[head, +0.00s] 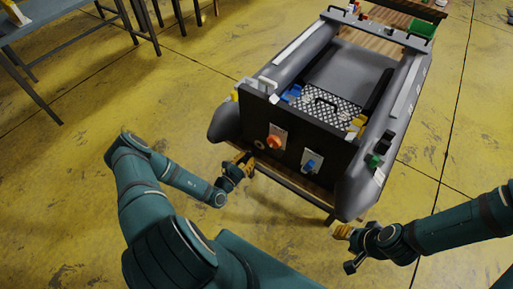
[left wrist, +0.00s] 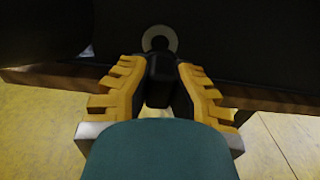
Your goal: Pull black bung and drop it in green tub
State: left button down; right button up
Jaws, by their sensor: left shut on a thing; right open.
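My left gripper (head: 246,162) is at the lower left of the boat's black transom. In the left wrist view its yellow fingers (left wrist: 160,85) are shut on the black bung (left wrist: 160,76). A pale ring (left wrist: 160,38) with a dark middle is on the transom just beyond the bung; it also shows in the head view (head: 259,144). I cannot tell whether the bung is fully clear of the ring. The green tub (head: 422,29) is at the far right end of the boat. My right gripper (head: 342,232) is open and empty, near the boat's right tube end.
The grey inflatable boat (head: 345,68) rests on a wooden stand. An orange knob (head: 273,141) and a blue fitting (head: 311,164) are on the transom. Several coloured parts sit along the rims. A table (head: 35,20) stands at the upper left. The yellow floor is open on the left.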

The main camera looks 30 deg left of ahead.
aim_at(244, 162)
pick_arm(q)
jog(key=shift+s, duration=0.2)
jog(key=shift+s+a+p, duration=0.15)
jog(key=shift+s+p, duration=0.5)
jog(key=shift+s, duration=0.9)
dwell(0.7)
